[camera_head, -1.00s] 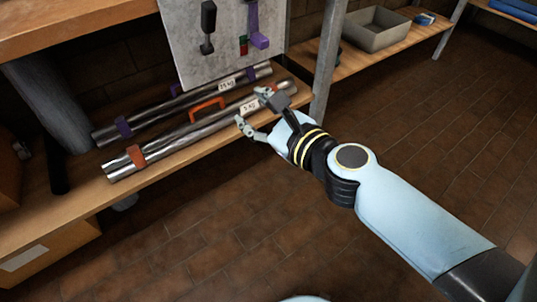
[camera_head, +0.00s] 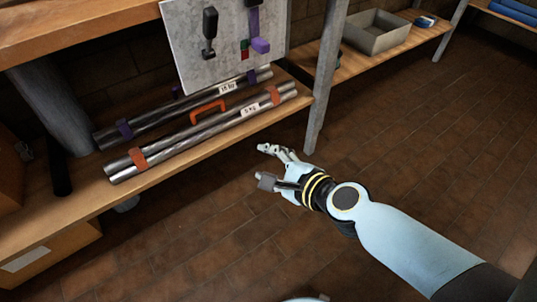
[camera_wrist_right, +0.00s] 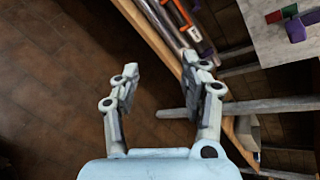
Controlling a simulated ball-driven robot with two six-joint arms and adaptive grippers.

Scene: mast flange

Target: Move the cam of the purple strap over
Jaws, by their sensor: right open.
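A grey panel (camera_head: 185,45) stands at the back of the shelf. A purple strap (camera_head: 254,18) hangs on its right side with a purple cam-like block (camera_head: 260,45) at its lower end. That block also shows at the upper right of the right wrist view (camera_wrist_right: 296,30). Purple bands (camera_head: 124,129) also go around the rear metal bar. My right gripper (camera_head: 266,165) is open and empty, in front of and below the shelf edge, apart from the panel and bars. Its spread fingers show in the right wrist view (camera_wrist_right: 158,75). My left gripper is not in view.
A black lever (camera_head: 209,30) is on the panel. A grey post (camera_head: 325,85) stands right of my gripper. A grey bin (camera_head: 376,38) is beyond.

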